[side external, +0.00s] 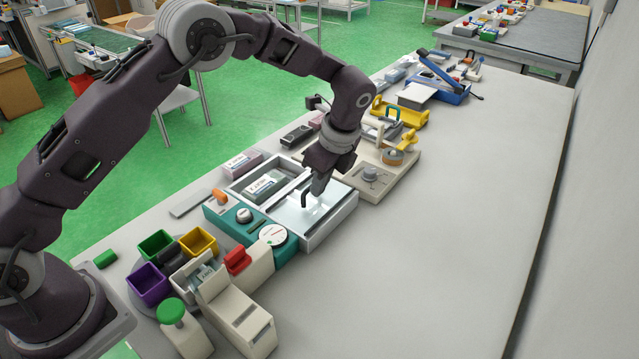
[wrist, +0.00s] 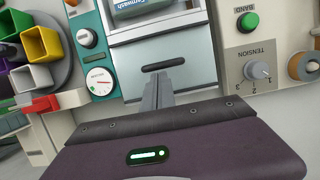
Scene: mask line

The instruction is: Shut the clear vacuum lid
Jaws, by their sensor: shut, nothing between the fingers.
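The vacuum unit has a grey-white frame (side external: 334,232) and a teal panel with a dial and knob. Its clear lid (side external: 322,212) appears as a pale glassy pane over the right part of the frame; it also shows in the wrist view (wrist: 195,50). A dark bar handle (wrist: 163,64) is on the pane. A labelled packet (side external: 264,186) lies in the left part of the frame; I cannot tell whether anything clear covers it. My gripper (side external: 317,190) is shut and empty, with its fingertips (wrist: 163,80) close beside the handle. Contact cannot be told.
A beige unit with a tension knob (wrist: 259,70) and green button stands close on the right. Coloured bins (side external: 150,283) and a red-topped block (side external: 238,260) stand at the near left. The right side of the table (side external: 470,210) is clear.

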